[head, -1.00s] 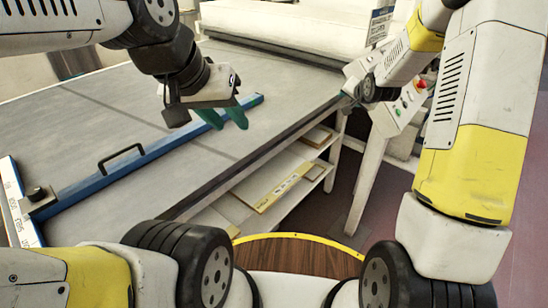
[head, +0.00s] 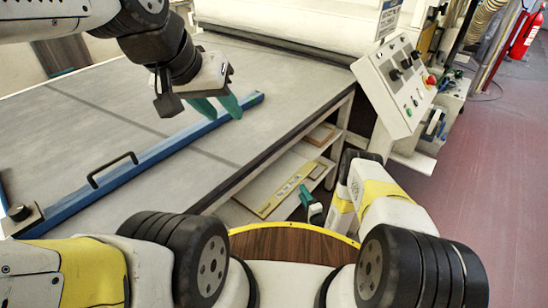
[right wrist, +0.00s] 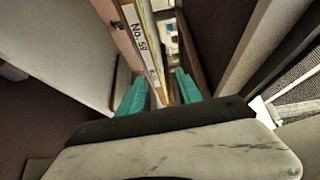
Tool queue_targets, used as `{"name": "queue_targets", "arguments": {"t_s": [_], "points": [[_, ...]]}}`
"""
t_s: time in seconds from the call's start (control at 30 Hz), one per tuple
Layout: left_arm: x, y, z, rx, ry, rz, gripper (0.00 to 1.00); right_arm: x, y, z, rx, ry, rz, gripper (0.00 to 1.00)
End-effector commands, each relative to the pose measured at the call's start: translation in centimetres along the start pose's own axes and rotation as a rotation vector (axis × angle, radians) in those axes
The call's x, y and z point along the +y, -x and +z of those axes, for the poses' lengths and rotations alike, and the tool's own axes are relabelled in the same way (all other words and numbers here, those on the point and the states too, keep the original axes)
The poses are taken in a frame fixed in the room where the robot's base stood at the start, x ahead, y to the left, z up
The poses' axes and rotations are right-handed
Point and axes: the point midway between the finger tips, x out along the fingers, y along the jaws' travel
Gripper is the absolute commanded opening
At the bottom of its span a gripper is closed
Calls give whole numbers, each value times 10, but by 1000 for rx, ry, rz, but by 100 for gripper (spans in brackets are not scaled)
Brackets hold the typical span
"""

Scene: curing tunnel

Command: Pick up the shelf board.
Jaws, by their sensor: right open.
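The shelf board (head: 286,188), pale with a yellow label strip on its front edge, lies on the shelf under the table. In the right wrist view its labelled edge (right wrist: 142,36) runs away ahead of my right gripper (right wrist: 160,88). That gripper is open, its teal fingers on either side of the board's near end in the picture; I cannot tell whether they reach around it. In the head view my right gripper (head: 313,207) is low in front of the shelf, partly hidden by its arm. My left gripper (head: 216,105) is open above the table, by the blue bar.
The blue bar (head: 150,160) with a black handle lies across the grey table (head: 110,110). The table's edge overhangs the shelf. Another small board (head: 320,134) lies further back on the shelf. A control box (head: 395,85) stands at the right, with open floor beyond.

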Motion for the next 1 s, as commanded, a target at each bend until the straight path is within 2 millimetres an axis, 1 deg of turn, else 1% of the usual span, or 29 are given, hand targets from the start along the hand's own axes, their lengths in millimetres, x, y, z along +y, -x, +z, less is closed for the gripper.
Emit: {"name": "queue_targets", "arguments": {"t_s": [0.03,0.07,0.17,0.47,0.6,0.7,0.8,1.0], "points": [[0,0,0,0,0,0,36,6,7,5,-1,-17,-7,42],[0,0,0,0,0,0,36,7,9,7,-2,-24,-13,42],[0,0,0,0,0,0,36,9,8,10,-4,-35,-23,42],[0,0,0,0,0,0,36,11,-26,14,-7,-36,-24,42],[0,0,0,0,0,0,36,14,-48,16,-5,-36,-24,42],[0,0,0,0,0,0,36,14,-60,16,-6,-35,-22,42],[0,0,0,0,0,0,36,14,-65,15,-4,-37,-22,42],[0,0,0,0,0,0,36,14,-65,15,-3,-37,-21,42]]}}
